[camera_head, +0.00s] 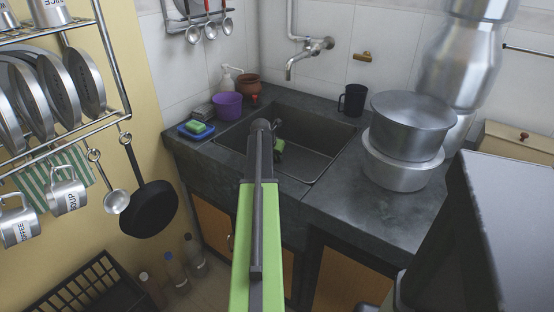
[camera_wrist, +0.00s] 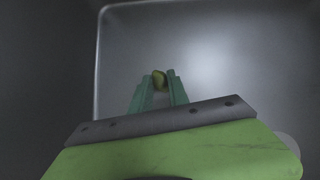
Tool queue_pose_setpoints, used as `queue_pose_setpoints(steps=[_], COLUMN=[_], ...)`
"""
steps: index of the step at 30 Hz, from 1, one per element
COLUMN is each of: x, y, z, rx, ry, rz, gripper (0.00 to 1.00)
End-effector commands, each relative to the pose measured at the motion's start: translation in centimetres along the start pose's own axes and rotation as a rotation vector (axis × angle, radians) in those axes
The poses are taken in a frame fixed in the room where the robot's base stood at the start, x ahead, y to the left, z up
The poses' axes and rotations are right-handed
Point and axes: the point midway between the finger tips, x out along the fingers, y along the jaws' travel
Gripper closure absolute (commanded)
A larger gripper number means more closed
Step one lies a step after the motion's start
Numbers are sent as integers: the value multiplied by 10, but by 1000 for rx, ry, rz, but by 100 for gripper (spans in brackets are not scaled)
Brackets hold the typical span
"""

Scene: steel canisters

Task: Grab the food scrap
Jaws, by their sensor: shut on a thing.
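The food scrap (camera_wrist: 159,80) is a small yellow-green piece held between the tips of my gripper (camera_wrist: 160,84) in the wrist view. The gripper's two teal fingers are shut on it, one on each side. Behind it is the grey sink floor, and I cannot tell whether the scrap touches it. In the head view my gripper (camera_head: 279,145) is down inside the sink (camera_head: 318,143), partly hidden behind my arm. The scrap cannot be made out in the head view.
A purple cup (camera_head: 227,105) and a blue tray with a sponge (camera_head: 197,129) stand left of the sink. A black mug (camera_head: 353,101) is behind its right side. Steel pots (camera_head: 408,143) stand on the right counter. A tap (camera_head: 307,53) hangs above. A black pan (camera_head: 149,206) hangs left.

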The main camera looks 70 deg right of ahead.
Motion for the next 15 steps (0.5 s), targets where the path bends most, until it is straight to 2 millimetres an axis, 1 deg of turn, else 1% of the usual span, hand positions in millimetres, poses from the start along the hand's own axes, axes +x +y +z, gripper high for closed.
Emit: queue_pose_setpoints(steps=[5,8,11,15], x=[-1,-6,-16,-35], y=[0,0,-1,-1], z=[1,4,11,23], rx=[0,0,1,1], ry=[0,0,0,1], rz=[0,0,0,-1], gripper=[100,100,100,100])
